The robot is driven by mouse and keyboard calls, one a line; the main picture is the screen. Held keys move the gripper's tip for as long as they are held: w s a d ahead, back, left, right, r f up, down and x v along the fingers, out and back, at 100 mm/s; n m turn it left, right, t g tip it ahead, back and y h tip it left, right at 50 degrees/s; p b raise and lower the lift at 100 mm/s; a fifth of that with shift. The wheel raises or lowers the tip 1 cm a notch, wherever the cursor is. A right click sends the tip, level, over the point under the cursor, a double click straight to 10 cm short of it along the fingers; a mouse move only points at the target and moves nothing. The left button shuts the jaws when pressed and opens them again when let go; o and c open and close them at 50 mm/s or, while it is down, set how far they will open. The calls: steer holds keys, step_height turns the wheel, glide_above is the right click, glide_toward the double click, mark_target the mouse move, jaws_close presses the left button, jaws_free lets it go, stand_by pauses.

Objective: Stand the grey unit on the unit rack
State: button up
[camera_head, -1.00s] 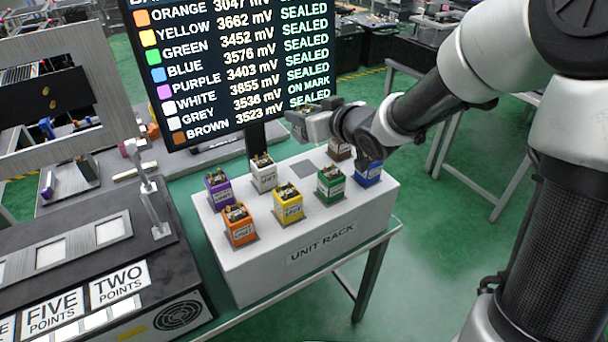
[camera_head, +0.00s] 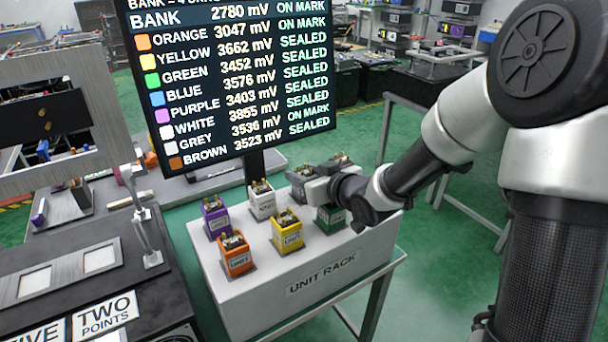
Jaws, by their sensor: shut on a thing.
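My gripper (camera_head: 311,184) is shut on the grey unit (camera_head: 296,180), over the back row of the unit rack (camera_head: 240,291), between the white unit (camera_head: 262,202) and the brown unit (camera_head: 341,160). The grey unit is about upright, partly covered by my gripper. Its lower edge is close to the rack top; I cannot tell whether it touches. The white rack, labelled UNIT RACK, stands on a table.
The purple unit (camera_head: 216,216), orange unit (camera_head: 236,254), yellow unit (camera_head: 287,233) and green unit (camera_head: 329,220) stand on the rack. My wrist hides the blue unit. A screen (camera_head: 232,75) rises behind. A dark console (camera_head: 80,262) is at left.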

steer(key=o, duration=1.2)
steer(key=shift+f, duration=0.15)
steer(key=shift+c, duration=0.2)
steer(key=shift+r, duration=0.2)
steer(key=p+v, duration=0.3)
steer(key=v, duration=0.9)
